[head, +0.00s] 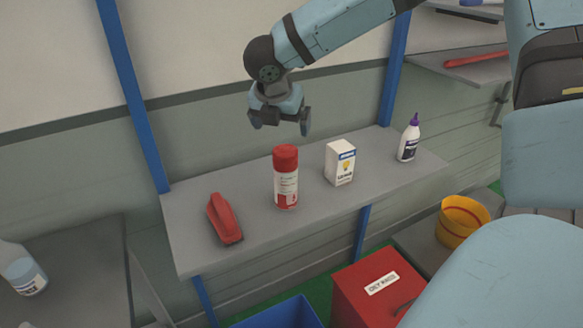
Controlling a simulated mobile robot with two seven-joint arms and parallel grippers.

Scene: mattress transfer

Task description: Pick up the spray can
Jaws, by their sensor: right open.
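The spray can (286,180) stands upright on a grey shelf (330,211). It has a red cap and a white and red body with a label. My right gripper (281,122) is above the can, apart from it, with its fingers spread and nothing between them. The arm reaches in from the upper right. My left gripper is not in view.
A red brush-like tool (225,219) lies left of the can. A white box (340,162) stands close on its right, and a white bottle with a purple tip (409,138) farther right. A blue post (133,95) rises behind the shelf.

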